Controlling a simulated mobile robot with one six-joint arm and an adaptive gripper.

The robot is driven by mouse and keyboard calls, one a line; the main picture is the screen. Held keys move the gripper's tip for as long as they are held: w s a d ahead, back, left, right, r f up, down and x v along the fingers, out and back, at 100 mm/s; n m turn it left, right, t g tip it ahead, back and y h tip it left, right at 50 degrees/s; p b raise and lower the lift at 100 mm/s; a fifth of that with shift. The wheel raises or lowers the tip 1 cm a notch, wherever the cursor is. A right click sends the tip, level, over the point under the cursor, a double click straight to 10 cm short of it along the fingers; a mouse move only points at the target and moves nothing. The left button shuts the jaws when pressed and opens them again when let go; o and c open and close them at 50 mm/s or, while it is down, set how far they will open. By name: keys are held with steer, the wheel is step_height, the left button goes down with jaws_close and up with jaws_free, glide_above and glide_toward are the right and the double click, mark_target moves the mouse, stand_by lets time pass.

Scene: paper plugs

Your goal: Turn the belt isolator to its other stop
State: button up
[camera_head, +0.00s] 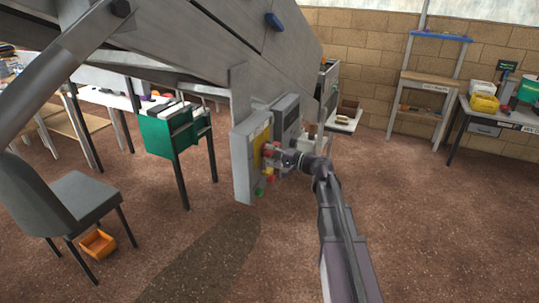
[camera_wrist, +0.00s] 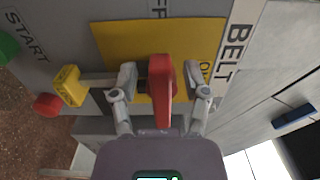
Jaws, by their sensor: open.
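The belt isolator is a red handle (camera_wrist: 161,80) on a yellow plate (camera_wrist: 118,38), beside the printed word BELT in the wrist view. My gripper (camera_wrist: 167,78) is open, with one finger on each side of the red handle. A gap shows between the handle and the right finger; the left finger is also apart from it. In the head view my gripper (camera_head: 283,158) is at the grey control panel (camera_head: 242,172), in front of the yellow plate (camera_head: 257,150). The handle is hard to make out there.
In the wrist view a yellow block on a grey bar (camera_wrist: 69,86), a red button (camera_wrist: 47,104) and a green button (camera_wrist: 7,46) lie left of the handle. A grey chair (camera_head: 75,205) and an orange bin (camera_head: 98,243) stand at left. Floor at right is clear.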

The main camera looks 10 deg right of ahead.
steer(key=v, duration=1.1)
steer(key=shift+s+d, duration=0.25)
steer(key=s+a+f+n+g+h+p, duration=0.2)
steer(key=s+a+f+n+g+h, duration=0.3)
steer(key=s+a+f+g+h, duration=0.7)
steer(key=s+d+f+n+t+h, duration=0.1)
steer(key=s+d+f+n+h, duration=0.1)
steer(key=s+d+f, duration=0.2)
steer(key=s, duration=0.3)
steer(key=shift+s+h, duration=0.3)
